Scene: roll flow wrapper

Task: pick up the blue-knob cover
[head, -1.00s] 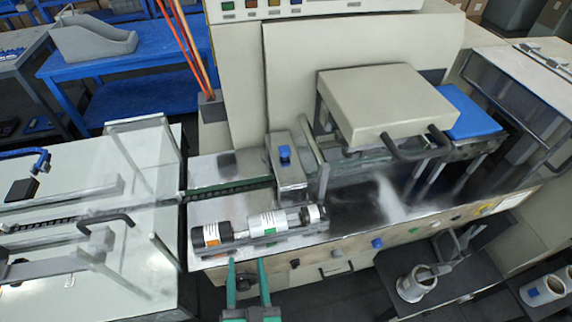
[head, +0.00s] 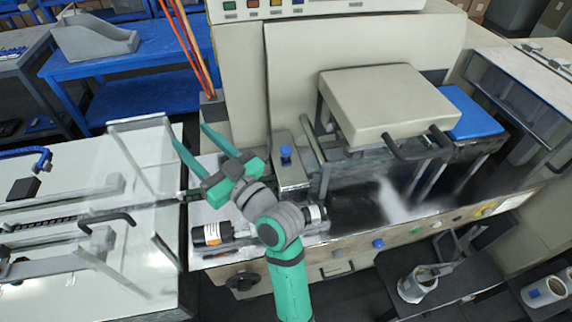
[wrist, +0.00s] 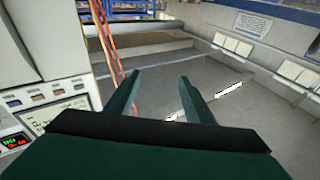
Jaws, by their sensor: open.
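The blue-knob cover (head: 291,178) is a small grey metal box with a blue knob on top. It stands upright on the machine bed in the middle of the head view. My gripper (head: 190,135) is open and empty, raised to the left of the cover and apart from it. Its fingers point up and left in the picture, away from the cover. In the wrist view my gripper (wrist: 160,76) shows two spread fingers with nothing between them. The cover is not seen in the wrist view.
My arm passes in front of the roller assembly (head: 206,235). A beige box-shaped hood (head: 385,100) with a black handle stands right of the cover. Orange rods (head: 190,45) rise behind my gripper. A white conveyor table (head: 140,262) is on the left.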

